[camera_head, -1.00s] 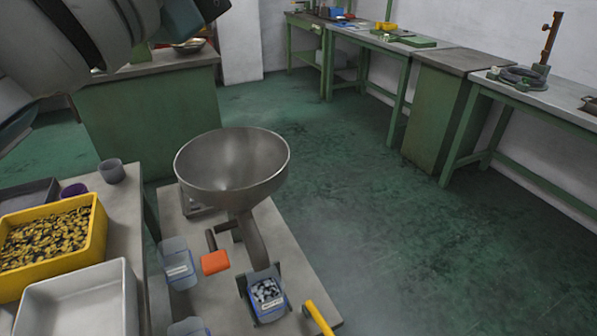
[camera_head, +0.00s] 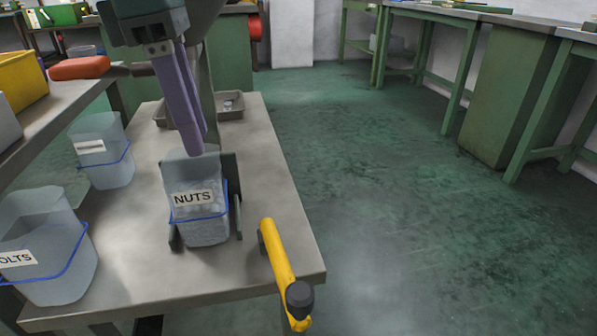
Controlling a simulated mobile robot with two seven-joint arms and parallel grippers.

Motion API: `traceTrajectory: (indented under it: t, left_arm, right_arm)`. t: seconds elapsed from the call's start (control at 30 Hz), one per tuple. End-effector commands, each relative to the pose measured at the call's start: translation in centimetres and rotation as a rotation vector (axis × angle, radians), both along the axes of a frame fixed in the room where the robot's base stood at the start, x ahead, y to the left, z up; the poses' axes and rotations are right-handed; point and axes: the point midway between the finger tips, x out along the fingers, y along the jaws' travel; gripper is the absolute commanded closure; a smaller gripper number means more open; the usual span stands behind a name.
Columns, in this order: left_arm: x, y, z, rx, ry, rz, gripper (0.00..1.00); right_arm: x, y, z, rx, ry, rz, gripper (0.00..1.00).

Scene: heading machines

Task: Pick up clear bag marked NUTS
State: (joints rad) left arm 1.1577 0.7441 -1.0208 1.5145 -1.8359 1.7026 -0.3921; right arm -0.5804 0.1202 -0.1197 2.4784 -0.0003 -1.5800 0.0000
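The clear bag marked NUTS (camera_head: 203,222) stands upright in a dark holder (camera_head: 235,190) on the grey bench, with a blue band around it and a white label facing me. My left gripper (camera_head: 197,145) comes down from the top, its two purple fingers pointing down at the bag's open upper edge. The fingers look close together and overlap from this angle, so their gap and any contact with the bag are unclear. The bag still sits in the holder. My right gripper is not in view.
Another clear container (camera_head: 108,160) stands at the left, and one with a label ending in OLTS (camera_head: 45,255) is at the front left. A yellow handle (camera_head: 278,250) juts from the bench's front right edge. A shallow tray (camera_head: 230,108) lies behind. The green floor at right is clear.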

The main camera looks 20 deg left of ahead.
Motion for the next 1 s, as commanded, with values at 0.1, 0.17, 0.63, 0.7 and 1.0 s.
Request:
traceTrajectory:
  t: [0.1, 0.17, 0.63, 0.7, 1.0]
  left_arm:
    - [0.0, 2.5, -1.1, 0.087, 0.015, 0.025, 0.61]
    - [-0.1, 3.1, -1.1, 0.11, 0.021, 0.031, 0.61]
    - [0.0, 3.3, -6.3, 0.12, 0.027, 0.033, 0.61]
    - [0.0, 3.3, -7.1, 0.119, 0.028, 0.033, 0.61]
    - [0.3, 3.1, -11.0, 0.119, 0.027, 0.032, 0.61]
  right_arm:
    - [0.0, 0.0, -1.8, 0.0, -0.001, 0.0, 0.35]
    - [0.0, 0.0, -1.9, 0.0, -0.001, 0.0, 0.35]
    - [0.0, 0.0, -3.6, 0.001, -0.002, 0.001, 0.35]
    - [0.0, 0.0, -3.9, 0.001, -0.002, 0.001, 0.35]
    - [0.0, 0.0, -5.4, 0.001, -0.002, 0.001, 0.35]
